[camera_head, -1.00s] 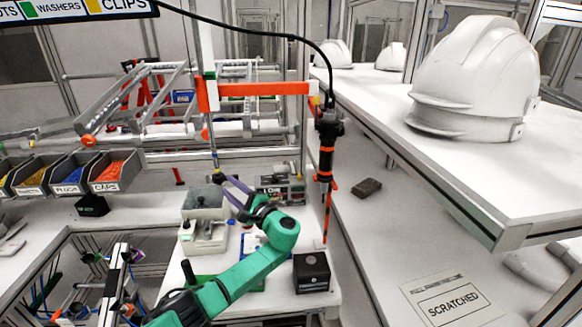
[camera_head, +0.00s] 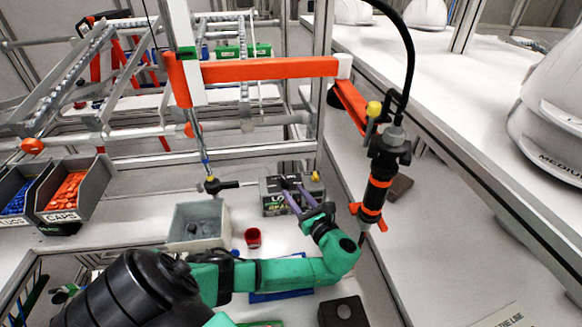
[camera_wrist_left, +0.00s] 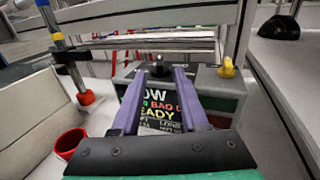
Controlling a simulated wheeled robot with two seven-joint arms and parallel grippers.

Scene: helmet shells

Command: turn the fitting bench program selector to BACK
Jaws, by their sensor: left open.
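A grey box (camera_head: 270,205) stands on the bench in the head view. It fills the middle of the left wrist view (camera_wrist_left: 218,90), with a dark lettered display (camera_wrist_left: 160,108) reading partly "OW", "BAD" and "EADY". A black knob (camera_wrist_left: 157,67) sits at its top, and a yellow knob (camera_wrist_left: 228,67) stands at its right. I cannot read a BACK mark or tell which knob is the program selector. My left gripper (camera_head: 292,190) is open, its purple fingers pointing at the box. In the left wrist view the fingertips (camera_wrist_left: 157,75) appear on either side of the black knob; contact is unclear.
A red cup (camera_head: 253,238) and a grey bin (camera_head: 199,224) stand left of the box. A hanging black-and-orange tool (camera_head: 377,185) is close on the right. A dark block (camera_head: 342,312) lies in front. An orange bar (camera_head: 265,69) crosses above.

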